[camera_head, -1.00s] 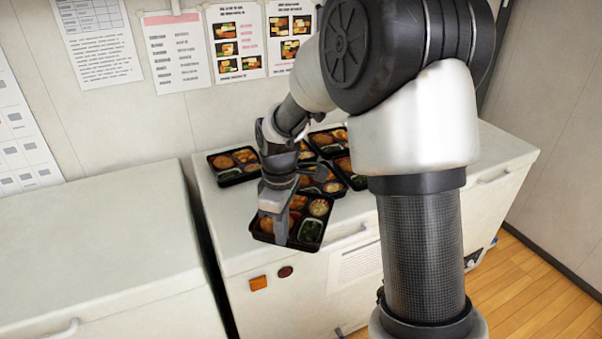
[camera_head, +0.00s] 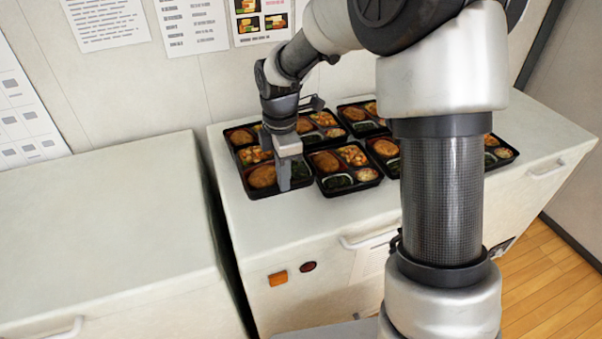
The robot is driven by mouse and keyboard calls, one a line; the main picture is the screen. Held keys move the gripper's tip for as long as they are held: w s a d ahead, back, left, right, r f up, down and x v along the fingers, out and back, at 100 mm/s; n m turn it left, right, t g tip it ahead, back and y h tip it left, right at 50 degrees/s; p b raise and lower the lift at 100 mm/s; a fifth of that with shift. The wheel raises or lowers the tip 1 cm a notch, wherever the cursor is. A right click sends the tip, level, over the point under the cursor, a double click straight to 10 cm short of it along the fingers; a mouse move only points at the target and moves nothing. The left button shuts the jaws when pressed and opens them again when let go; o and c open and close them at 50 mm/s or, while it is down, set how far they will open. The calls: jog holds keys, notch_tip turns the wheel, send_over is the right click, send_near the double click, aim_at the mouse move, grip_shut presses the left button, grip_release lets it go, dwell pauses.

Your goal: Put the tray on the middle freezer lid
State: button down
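Several black bento trays with food sit on the white lid (camera_head: 300,219) of the freezer in the picture's centre. My gripper (camera_head: 284,182) points down at the front-left tray (camera_head: 261,180), with a finger in front of its right part. That tray looks flat and level with the lid, beside another front tray (camera_head: 347,184). The gripper's opening is hidden by its own body, so I cannot tell whether it grips the tray. Behind it is a back-left tray (camera_head: 238,135), partly covered by my gripper.
Another white freezer (camera_head: 100,215) with a bare lid stands at the left, across a narrow dark gap. More trays (camera_head: 500,151) lie to the right, partly behind my arm. The lid's front strip is clear. A wall with posters is behind.

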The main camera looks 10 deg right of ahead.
jog(key=shift+s+f, duration=0.1)
jog(key=shift+f, duration=3.5)
jog(key=shift+b, duration=0.3)
jog(key=shift+f, duration=0.2)
jog(key=c, duration=2)
grip_release()
jog(key=shift+r, duration=0.1)
